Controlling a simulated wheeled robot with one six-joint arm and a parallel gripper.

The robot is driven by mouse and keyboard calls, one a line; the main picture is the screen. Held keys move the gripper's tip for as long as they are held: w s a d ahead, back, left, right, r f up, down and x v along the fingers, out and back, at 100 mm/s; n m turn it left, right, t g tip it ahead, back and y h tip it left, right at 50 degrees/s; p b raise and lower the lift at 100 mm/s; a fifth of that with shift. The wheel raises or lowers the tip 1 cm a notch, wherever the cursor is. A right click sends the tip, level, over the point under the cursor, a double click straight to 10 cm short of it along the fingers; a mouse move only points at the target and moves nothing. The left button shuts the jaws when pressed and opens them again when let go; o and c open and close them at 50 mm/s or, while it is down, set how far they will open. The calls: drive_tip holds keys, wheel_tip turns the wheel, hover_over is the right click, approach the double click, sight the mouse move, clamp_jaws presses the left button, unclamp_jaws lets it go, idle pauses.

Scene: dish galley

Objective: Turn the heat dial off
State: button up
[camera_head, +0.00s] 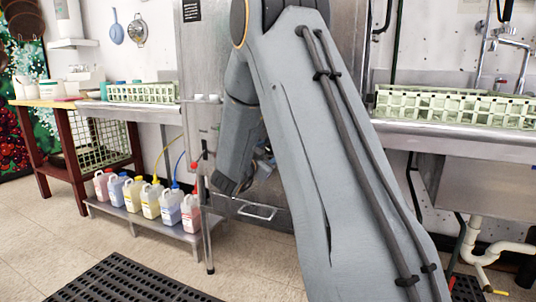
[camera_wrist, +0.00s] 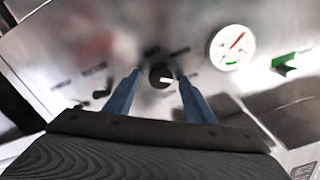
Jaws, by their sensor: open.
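In the wrist view a dark round dial (camera_wrist: 161,75) with a pale pointer mark sits on a shiny metal panel (camera_wrist: 75,45). I take it to be the heat dial; its labels are too blurred to read. My gripper (camera_wrist: 157,82) is open, with its two blue fingers on either side of the dial in the picture. I cannot tell whether the fingers touch it. In the head view my arm hides the dial and most of the gripper.
A round white gauge (camera_wrist: 231,47) with a red needle and a green switch (camera_wrist: 290,62) are right of the dial. In the head view, several jugs (camera_head: 150,198) stand on a low shelf at left. Green racks (camera_head: 455,105) sit on the right counter.

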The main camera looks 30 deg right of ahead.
drive_tip(key=shift+w+d, duration=0.2)
drive_tip(key=shift+d, duration=0.05)
drive_tip(key=c, duration=1)
